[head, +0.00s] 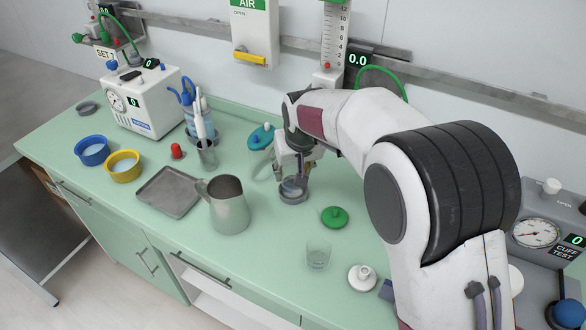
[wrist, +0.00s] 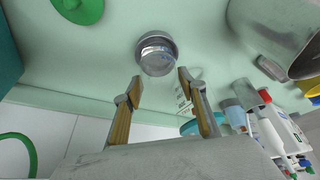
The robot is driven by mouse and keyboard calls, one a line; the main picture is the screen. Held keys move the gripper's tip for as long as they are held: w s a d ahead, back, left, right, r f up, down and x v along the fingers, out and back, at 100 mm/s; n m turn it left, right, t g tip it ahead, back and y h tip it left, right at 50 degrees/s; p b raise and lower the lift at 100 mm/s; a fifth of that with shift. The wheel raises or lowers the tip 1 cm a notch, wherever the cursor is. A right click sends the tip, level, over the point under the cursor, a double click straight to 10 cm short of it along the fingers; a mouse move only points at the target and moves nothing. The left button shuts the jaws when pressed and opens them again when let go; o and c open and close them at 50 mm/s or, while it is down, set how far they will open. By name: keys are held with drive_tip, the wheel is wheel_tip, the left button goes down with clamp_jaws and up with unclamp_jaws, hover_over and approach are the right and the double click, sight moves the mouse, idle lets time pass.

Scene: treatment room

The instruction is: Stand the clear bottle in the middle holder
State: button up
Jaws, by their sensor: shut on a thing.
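My gripper (head: 297,160) points down over the grey ring-shaped holder (head: 304,199) near the middle of the counter. In the wrist view, its two fingers (wrist: 160,84) stand apart, one on each side of the clear bottle (wrist: 157,48). The gripper is shut on this bottle, whose see-through walls are hard to make out. The bottle's lower part shows in the head view (head: 292,186), at the grey holder. It looks upright and within the ring; whether its base touches the bottom I cannot tell. The gripper hides the bottle's upper part.
A metal jug (head: 229,207) stands close left of the holder, with a grey tray (head: 170,192) beyond. A green lid (head: 334,217), clear glass (head: 318,256) and white lid (head: 362,278) lie in front. Blue (head: 92,151) and yellow (head: 123,166) holders are far left.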

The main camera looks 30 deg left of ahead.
drive_tip(key=shift+f, duration=0.45)
idle(1.0)
drive_tip(key=o, duration=1.3)
drive_tip(key=shift+r, duration=0.15)
drive_tip(key=shift+r, duration=3.35)
